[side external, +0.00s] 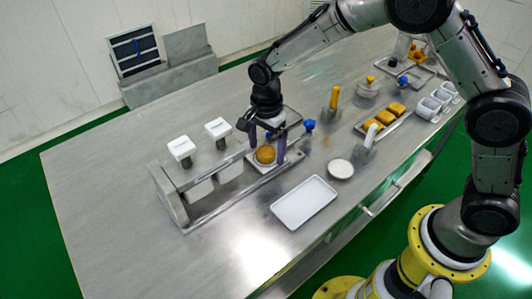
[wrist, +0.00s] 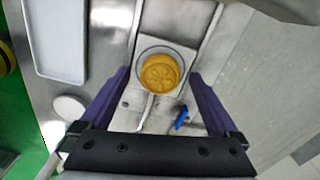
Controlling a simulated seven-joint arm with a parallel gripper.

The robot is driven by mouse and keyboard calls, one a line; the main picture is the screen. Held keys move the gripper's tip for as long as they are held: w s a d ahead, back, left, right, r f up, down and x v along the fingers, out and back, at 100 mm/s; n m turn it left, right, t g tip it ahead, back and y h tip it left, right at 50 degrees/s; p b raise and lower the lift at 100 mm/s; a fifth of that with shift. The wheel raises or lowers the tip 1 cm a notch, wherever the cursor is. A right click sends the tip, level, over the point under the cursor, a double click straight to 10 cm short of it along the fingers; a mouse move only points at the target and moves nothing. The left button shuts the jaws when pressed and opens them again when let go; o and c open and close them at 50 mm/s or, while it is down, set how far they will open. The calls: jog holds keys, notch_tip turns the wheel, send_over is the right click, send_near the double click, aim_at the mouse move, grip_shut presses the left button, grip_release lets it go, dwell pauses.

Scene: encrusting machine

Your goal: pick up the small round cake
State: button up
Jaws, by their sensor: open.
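The small round cake (side external: 265,154) is golden brown and sits on a light plate at the right end of the low metal machine. In the wrist view the cake (wrist: 160,73) shows a pattern on top and rests inside a round rim on a pale square plate (wrist: 180,52). My gripper (side external: 268,160) points down over the cake, with one purple finger on each side of it in the side view. In the wrist view the open fingers (wrist: 159,80) are spread wider than the cake, with gaps on both sides. Whether the fingertips are at cake height is unclear.
A white tray (side external: 304,202) and a round white dish (side external: 340,169) lie in front of the machine. A blue knob (side external: 309,125) is close to my gripper. The table's left part is clear.

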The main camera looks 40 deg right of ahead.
jog(key=c, duration=1.4)
jog(key=shift+c, duration=0.2)
jog(key=shift+r, duration=0.15)
